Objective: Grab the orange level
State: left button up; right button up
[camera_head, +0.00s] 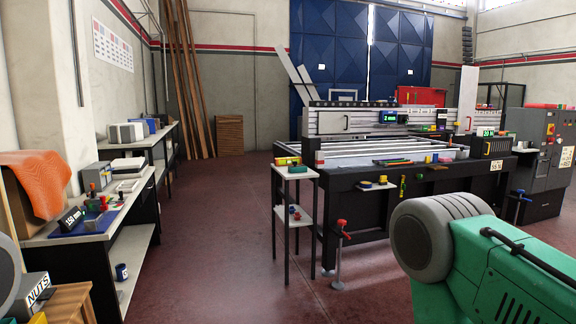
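I cannot clearly pick out an orange level. Small coloured tools (395,162) lie along the front edge of the black vacuum grid table (345,192), too small to identify surely. Small yellow and green items (289,163) lie on top of a narrow side stand (294,174) at the table's left corner. Neither of my grippers is in view.
A workbench (75,243) with small tools and boxes runs along the left wall. A large green and grey machine (480,255) blocks the lower right. A grey control cabinet (540,145) stands at the far right. The red floor (215,230) between bench and table is clear.

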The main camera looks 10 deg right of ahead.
aim_at(286, 161)
jog(key=i+u, duration=0.2)
jog(key=i, duration=3.75)
jog(key=i+j+z, duration=0.15)
jog(key=i+z, duration=0.35)
jog(key=i, duration=0.15)
jog(key=i+j+z, duration=0.35)
jog(key=i+z, duration=0.15)
jog(key=i+j+z, duration=0.5)
jog(key=i+j, duration=0.1)
jog(key=j, duration=0.05)
